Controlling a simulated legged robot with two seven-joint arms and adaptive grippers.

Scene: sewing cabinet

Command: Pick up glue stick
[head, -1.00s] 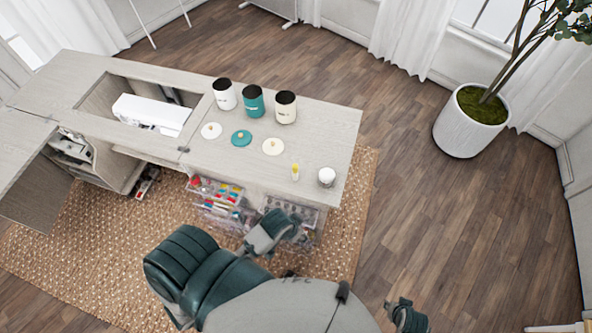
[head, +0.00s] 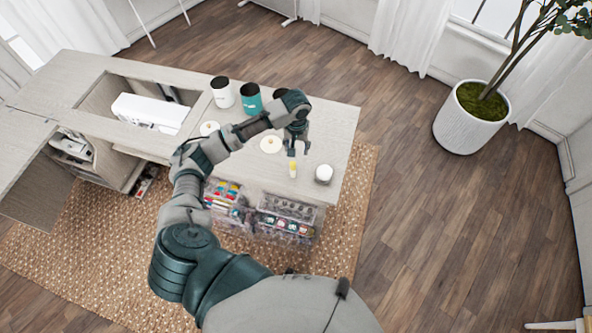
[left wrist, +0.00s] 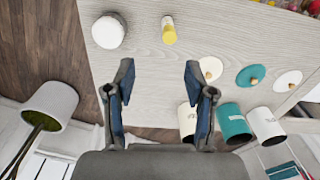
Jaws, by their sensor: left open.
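The glue stick (head: 293,168) is a small yellow and white tube standing on the cabinet top (head: 338,135). My left gripper (head: 297,150) is open and empty above the cabinet top, close to the glue stick. In the left wrist view the fingers of my left gripper (left wrist: 158,68) are spread wide, and the glue stick lies beyond their tips, roughly between them and a little toward the top. They do not appear to touch it. My right gripper is not in view.
A round white jar (head: 324,174) stands right of the glue stick. White and teal canisters (head: 251,100) and round lids (head: 271,144) are behind and to the left. A third canister is mostly hidden by my arm. Clear drawers (head: 285,222) with supplies are below the top.

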